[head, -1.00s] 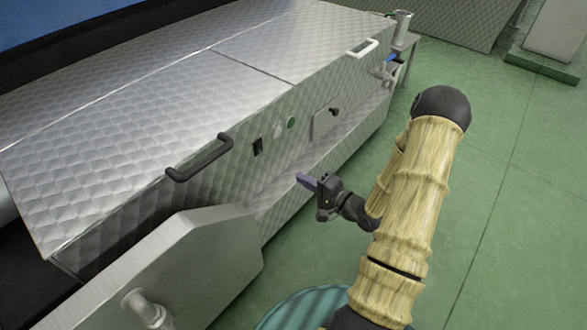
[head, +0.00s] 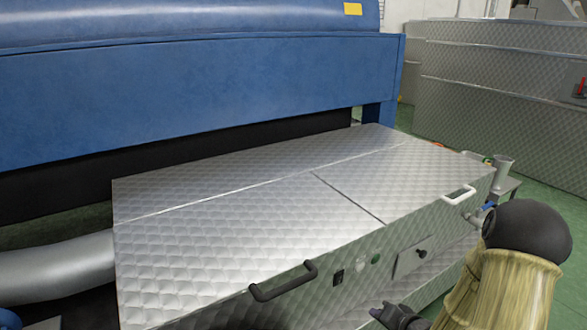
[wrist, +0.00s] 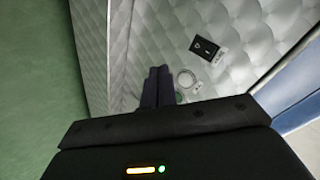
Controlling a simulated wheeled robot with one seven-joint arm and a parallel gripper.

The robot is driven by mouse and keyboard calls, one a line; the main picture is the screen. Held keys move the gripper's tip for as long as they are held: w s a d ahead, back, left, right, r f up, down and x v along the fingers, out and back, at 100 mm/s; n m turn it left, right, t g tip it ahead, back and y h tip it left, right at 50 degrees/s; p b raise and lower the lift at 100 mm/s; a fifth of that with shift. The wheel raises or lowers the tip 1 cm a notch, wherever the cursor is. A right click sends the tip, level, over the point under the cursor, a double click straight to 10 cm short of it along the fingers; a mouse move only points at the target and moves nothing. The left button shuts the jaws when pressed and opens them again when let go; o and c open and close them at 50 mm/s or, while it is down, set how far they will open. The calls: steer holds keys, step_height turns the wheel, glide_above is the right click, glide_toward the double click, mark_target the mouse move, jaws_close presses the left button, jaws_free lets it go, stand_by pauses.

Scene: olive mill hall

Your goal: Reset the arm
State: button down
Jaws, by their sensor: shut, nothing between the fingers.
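My gripper (wrist: 157,88) is shut and empty in the wrist view, its dark fingers together in front of the quilted metal side of a machine. In the head view only the top of my gripper (head: 377,312) shows at the bottom edge, in front of the machine's front face. My arm is bent at the lower right of that view, and its lower part is cut off. I cannot tell the exact gap between the fingertips and the metal.
The low quilted metal machine (head: 225,240) fills the middle, with a black handle (head: 284,281) and a white handle (head: 459,195). A switch plate (wrist: 205,47) is near my fingers. A blue machine (head: 190,100) stands behind. Green floor (wrist: 30,80) is open at the left of the wrist view.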

steer(key=s+a+r+n+g+h+p, duration=0.25)
steer(key=s+a+r+g+p, duration=0.2)
steer(key=s+r, duration=0.5)
steer(key=s+a+r+n+g+h+p, duration=0.2)
steer(key=s+a+r+n+g+p, duration=0.25)
steer(key=r, duration=0.75)
step_height(320, 180, up, 37)
steer(key=s+d+t+p, duration=0.1)
steer(key=p, duration=3.7)
steer(key=shift+s+d+t, duration=0.3)
steer(key=shift+d, duration=0.1)
